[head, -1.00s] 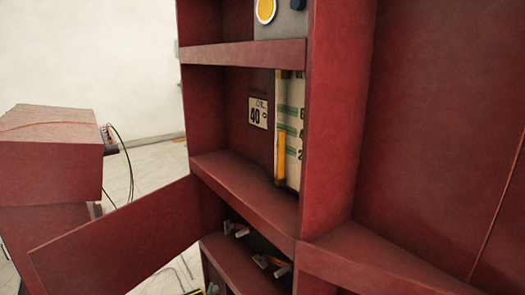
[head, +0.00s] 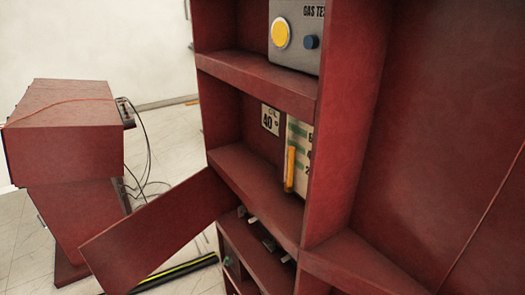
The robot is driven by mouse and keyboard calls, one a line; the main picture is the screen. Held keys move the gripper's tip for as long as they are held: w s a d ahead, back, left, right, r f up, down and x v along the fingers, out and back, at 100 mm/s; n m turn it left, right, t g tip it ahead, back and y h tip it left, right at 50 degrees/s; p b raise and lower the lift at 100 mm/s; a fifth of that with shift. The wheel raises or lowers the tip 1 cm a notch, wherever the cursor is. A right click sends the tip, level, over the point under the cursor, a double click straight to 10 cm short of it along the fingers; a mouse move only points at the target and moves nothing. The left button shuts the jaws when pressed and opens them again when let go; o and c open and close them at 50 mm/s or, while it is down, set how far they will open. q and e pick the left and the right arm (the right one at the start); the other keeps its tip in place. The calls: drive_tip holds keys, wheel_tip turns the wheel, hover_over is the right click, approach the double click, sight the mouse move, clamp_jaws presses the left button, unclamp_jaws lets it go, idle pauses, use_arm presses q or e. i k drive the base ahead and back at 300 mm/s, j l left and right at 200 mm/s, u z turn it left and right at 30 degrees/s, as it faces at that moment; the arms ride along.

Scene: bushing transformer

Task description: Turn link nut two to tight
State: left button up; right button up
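Neither of my grippers shows in this view.
A red door flap (head: 160,232) sticks out to the left. Above are a level gauge (head: 297,160), a dial card (head: 270,119) and a grey panel with a yellow button (head: 281,33). A red box (head: 65,120) with cables stands left. A yellow-black strip (head: 175,272) lies on the floor.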

sight(241, 208)
drive_tip(key=k+j+z, duration=0.3)
drive_tip(key=j, duration=0.2)
drive_tip(key=k, duration=0.65)
